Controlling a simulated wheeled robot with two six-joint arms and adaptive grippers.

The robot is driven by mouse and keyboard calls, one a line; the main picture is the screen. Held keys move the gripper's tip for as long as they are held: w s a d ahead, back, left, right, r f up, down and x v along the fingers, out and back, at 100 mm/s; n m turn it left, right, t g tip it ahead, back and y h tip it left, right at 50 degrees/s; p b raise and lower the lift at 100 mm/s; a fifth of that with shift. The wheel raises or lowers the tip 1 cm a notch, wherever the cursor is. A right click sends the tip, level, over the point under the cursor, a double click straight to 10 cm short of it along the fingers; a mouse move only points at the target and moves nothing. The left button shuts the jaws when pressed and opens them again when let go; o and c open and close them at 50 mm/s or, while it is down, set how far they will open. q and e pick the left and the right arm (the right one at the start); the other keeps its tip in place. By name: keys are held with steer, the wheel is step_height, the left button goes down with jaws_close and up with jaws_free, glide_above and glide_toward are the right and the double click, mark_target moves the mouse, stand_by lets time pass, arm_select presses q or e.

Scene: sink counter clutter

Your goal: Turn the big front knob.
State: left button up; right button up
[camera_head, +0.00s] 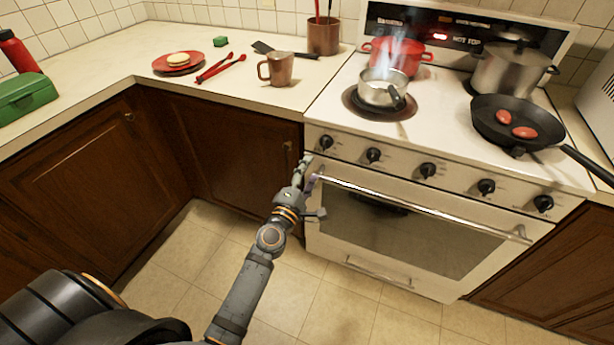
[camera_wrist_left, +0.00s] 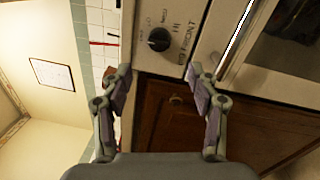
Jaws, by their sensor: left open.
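The stove front panel carries several black knobs in a row. The leftmost knob (camera_head: 326,142) is just above and to the right of my left gripper (camera_head: 306,170), which is at the stove's front left edge. In the left wrist view one black knob (camera_wrist_left: 159,39) shows, with "HI", "LO" and partly readable "FRONT" lettering beside it. There the left gripper (camera_wrist_left: 160,78) is open and empty, its fingers spread to either side of the knob's line, with the knob beyond the fingertips and apart from them. My right gripper is not in view.
The oven door handle (camera_head: 420,206) runs below the knobs, close to my left gripper. A steaming pot (camera_head: 381,92) and a black pan (camera_head: 491,128) with two red items stand on the stovetop. A brown mug (camera_head: 280,70) stands on the left counter. The floor in front is clear.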

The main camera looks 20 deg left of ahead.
arm_select(q)
steer(key=shift+s+f, duration=0.1)
steer(key=shift+s, duration=0.75)
steer(key=s+a+f+m+g+p, duration=0.1)
steer(key=s+f+m+g+p, duration=0.2)
steer(key=s+f+m+g, duration=0.85)
steer(key=s+f+t+p, duration=0.2)
steer(key=s+f+p, duration=0.2)
steer(key=f, duration=1.6)
steer(key=s+a+f+m+g+p, duration=0.1)
steer(key=s+a+f+m+g, duration=0.1)
steer(key=s, duration=0.7)
steer(key=s+a+f+m+g+y+p, duration=0.1)
steer(key=s+a+f+m+g, duration=0.1)
steer(key=s+f, duration=0.4)
steer(key=s+a+f+m+g+p, duration=0.1)
steer(key=s+a+f+m+g, duration=0.2)
steer(key=s, duration=1.1)
steer(key=shift+s+f+m+g, duration=0.2)
steer(key=shift+f+m+g, duration=0.3)
steer(key=shift+m, duration=0.45)
steer(key=shift+r, duration=0.1)
